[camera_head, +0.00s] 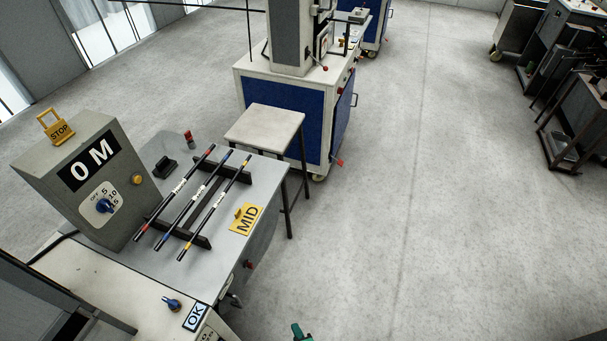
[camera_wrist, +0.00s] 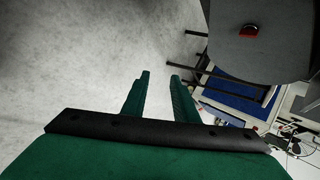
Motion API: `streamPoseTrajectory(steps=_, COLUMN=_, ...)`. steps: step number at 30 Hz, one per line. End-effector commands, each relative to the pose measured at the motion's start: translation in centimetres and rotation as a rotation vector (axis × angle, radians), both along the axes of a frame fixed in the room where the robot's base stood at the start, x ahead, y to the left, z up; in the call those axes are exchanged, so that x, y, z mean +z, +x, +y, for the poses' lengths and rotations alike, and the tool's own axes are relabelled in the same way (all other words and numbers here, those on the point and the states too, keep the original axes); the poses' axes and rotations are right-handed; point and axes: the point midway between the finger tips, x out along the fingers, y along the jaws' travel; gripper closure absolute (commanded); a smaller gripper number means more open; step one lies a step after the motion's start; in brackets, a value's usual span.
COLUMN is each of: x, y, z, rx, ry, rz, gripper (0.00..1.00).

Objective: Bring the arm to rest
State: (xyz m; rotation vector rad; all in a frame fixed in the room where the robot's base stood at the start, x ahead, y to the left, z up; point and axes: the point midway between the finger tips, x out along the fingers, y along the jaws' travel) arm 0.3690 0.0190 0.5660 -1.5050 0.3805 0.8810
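My gripper (camera_wrist: 160,76) shows in the wrist view with its two green fingers apart. Only bare floor shows between them, so it is empty. In the head view a small green part, likely of my arm or gripper (camera_head: 301,332), shows at the bottom edge, over the floor to the right of the table (camera_head: 262,185). The rest of the arm is out of view there. The fingers touch nothing that I can see.
Three banded rods (camera_head: 190,205) lie on a black rack on the table. A stool (camera_head: 265,127) and blue-white machine (camera_head: 285,115) stand behind.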

Motion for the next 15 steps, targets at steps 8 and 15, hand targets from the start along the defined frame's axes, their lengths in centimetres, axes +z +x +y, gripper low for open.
streamPoseTrajectory(steps=8, x=6.4, y=-6.4, z=-2.4, rx=0.162, ry=-0.45, rz=-0.214, gripper=0.73)
streamPoseTrajectory(steps=15, x=15.5, y=-10.4, z=-3.1, rx=0.328, ry=-0.844, rz=-0.407, gripper=0.73)
